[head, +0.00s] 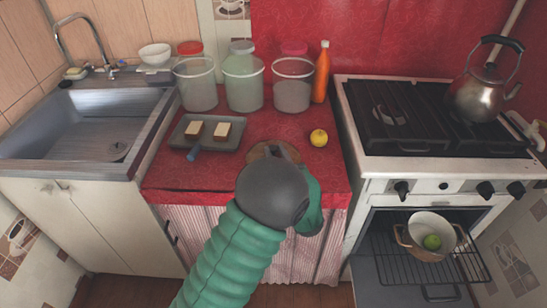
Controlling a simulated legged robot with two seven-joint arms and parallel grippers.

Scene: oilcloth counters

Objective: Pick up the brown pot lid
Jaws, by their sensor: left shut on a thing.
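The brown pot lid (257,152) is at the front middle of the red counter, mostly hidden behind my left arm and hand. My left gripper (283,151) is over the lid and shut on it; the fingertips are partly hidden by the dark wrist. I cannot tell whether the lid still touches the counter. My right gripper is not in view.
A grey tray (221,140) with two pale blocks lies left of the lid, and a yellow apple (318,138) sits to its right. Clear jars (243,88) and an orange bottle (321,74) stand behind. A pot (410,238) sits in the open oven.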

